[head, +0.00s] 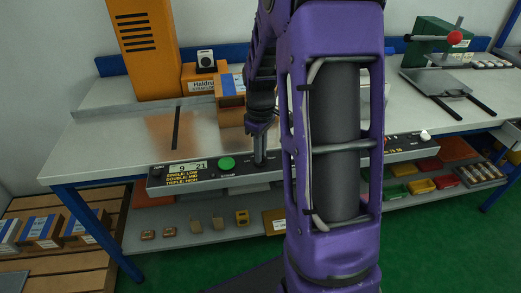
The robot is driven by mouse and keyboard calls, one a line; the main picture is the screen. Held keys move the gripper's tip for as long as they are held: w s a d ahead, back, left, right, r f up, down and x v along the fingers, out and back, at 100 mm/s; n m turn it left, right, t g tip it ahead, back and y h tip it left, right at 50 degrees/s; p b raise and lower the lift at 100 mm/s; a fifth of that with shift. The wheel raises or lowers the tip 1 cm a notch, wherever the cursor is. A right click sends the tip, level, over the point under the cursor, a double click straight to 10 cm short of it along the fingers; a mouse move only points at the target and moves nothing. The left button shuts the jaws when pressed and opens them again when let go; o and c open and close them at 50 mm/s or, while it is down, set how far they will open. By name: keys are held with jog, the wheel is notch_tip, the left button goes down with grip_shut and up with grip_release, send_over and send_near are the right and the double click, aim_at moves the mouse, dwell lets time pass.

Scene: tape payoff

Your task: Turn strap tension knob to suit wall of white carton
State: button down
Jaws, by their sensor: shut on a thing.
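My gripper (260,162) points straight down at the front control panel (205,180) of the steel bench, just right of a round green button (226,163). Its fingers are closed at the panel's top face, around what appears to be the tension knob; the fingers hide the knob and its pointer. The panel's label (183,177) reads "SINGLE: LOW, DOUBLE: MID, TRIPLE: HIGH", below a small display (188,167) that seems to show "9 21". I cannot make out a white carton for certain; a pale edge (388,94) shows behind my purple arm, which hides the bench's middle.
An orange slotted cabinet (145,50) and brown boxes (231,88) stand at the bench's back. A green press with a red ball handle (454,38) is at right. A white knob (424,134) sits on the panel's right end. Small packs and coloured bins fill the lower shelf.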

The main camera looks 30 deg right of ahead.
jog(key=shift+m+p, duration=0.35)
jog(key=shift+m, duration=1.85)
jog(key=c, duration=0.9)
grip_release()
jog(key=shift+r, duration=0.1)
notch_tip(320, 180, up, 17)
jog(key=p, duration=0.2)
jog(key=shift+r+p, duration=0.2)
jog(key=shift+p, duration=0.2)
jog(key=shift+w, duration=0.1)
